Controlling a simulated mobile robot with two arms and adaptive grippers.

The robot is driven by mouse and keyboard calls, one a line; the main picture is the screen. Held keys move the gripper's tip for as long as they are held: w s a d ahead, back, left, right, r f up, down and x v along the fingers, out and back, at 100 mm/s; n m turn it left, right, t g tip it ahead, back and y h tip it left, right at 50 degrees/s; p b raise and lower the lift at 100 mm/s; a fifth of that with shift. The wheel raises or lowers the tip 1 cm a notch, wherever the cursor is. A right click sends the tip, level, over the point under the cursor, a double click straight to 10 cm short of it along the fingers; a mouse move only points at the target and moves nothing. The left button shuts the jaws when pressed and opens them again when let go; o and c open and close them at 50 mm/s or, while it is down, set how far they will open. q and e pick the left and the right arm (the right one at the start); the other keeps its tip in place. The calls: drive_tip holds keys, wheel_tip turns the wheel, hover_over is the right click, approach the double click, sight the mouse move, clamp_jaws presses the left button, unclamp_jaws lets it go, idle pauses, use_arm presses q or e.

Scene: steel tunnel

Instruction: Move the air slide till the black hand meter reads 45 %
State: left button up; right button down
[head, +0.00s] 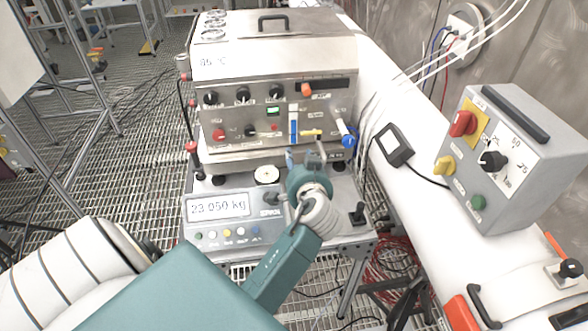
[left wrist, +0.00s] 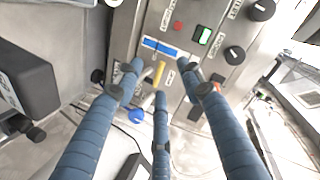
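The steel machine's front panel (head: 275,115) has a black slot at its upper right with an orange slide handle (head: 306,90) near the slot's left end. I take this for the air slide, but its label is too small to be sure. The black hand meter (head: 393,145) lies on the white duct to the right; its reading is not legible. My left gripper (head: 305,156) is low in front of the panel, below the yellow lever (head: 311,133). In the left wrist view its fingers (left wrist: 160,80) are spread, with the yellow lever beyond them; I see nothing held. My right gripper is not in view.
A blue knob (head: 347,141) sticks out right of the gripper. A scale (head: 218,207) reading about 23.050 kg stands below left. A grey switch box (head: 510,155) stands on the duct at right. Cables hang between machine and duct. Grated floor at left has some clear room.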

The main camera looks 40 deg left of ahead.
use_arm(q)
drive_tip(key=s+d+f+g+h, duration=0.1)
drive_tip(key=s+d+f+h, duration=0.2)
drive_tip(key=s+f, duration=0.4)
drive_tip(key=shift+d+f+m+g, duration=0.2)
drive_tip(key=shift+d+m+g, duration=0.1)
drive_tip(key=shift+d, duration=0.25)
drive_tip(key=m+t+y+b, duration=0.35)
drive_tip(key=m+y, duration=0.25)
drive_tip(key=m, duration=2.3)
approach(307, 93)
drive_tip(key=p+x, duration=0.3)
drive_tip(key=x, duration=0.6)
drive_tip(key=shift+w+a, duration=0.1)
drive_tip(key=shift+w, duration=0.1)
drive_tip(key=shift+f, duration=0.1)
